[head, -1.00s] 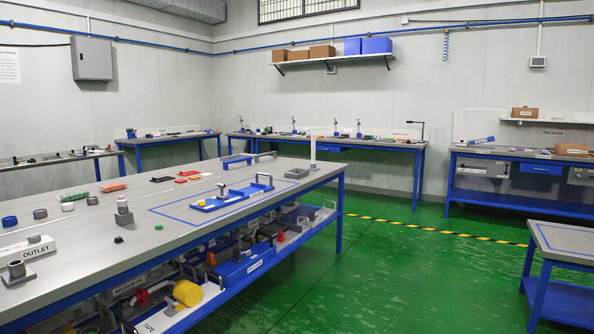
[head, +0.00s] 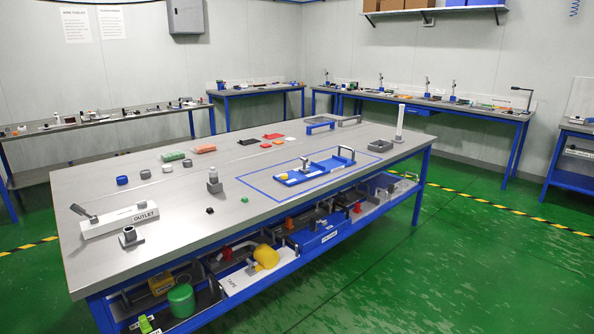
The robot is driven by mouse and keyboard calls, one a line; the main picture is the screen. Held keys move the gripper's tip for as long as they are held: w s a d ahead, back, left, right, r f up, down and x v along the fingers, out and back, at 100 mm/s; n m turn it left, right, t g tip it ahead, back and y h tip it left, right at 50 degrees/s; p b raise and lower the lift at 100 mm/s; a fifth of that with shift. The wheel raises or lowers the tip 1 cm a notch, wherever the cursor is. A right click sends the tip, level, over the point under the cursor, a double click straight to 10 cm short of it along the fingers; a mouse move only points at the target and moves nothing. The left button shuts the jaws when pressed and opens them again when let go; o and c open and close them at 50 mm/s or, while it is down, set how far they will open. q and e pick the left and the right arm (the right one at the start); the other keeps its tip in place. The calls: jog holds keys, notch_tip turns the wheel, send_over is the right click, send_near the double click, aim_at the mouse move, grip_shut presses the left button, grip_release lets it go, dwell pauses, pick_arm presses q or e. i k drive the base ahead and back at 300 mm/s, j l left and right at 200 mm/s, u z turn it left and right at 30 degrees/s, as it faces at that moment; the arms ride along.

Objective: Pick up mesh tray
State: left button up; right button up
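No tray in the head view can be clearly read as the mesh tray. Several handled trays stand on the shelf under the big table. One is a white tray labelled TAPE (head: 238,284) with a yellow cylinder (head: 266,257) at it. Another is a blue labelled tray (head: 318,239), its label too small to read. At the near left a dark tray (head: 207,301) sits by a green cylinder (head: 181,300); part of its label is cut or blurred. Neither of my grippers is in view.
The big grey table (head: 120,262) fills the middle. On it are a white OUTLET block (head: 118,222), a blue fixture (head: 300,177) inside a blue outline, and a white post (head: 400,123). Benches line the walls. The green floor (head: 440,280) at the right is clear.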

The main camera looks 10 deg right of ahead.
aim_at(381, 146)
jog(key=i+l+z, duration=0.3)
jog(key=i, duration=0.25)
jog(key=i+l+z, duration=0.2)
jog(key=i+z, duration=0.15)
jog(key=i, duration=0.2)
jog(key=i+z, duration=0.3)
jog(key=i, duration=0.3)
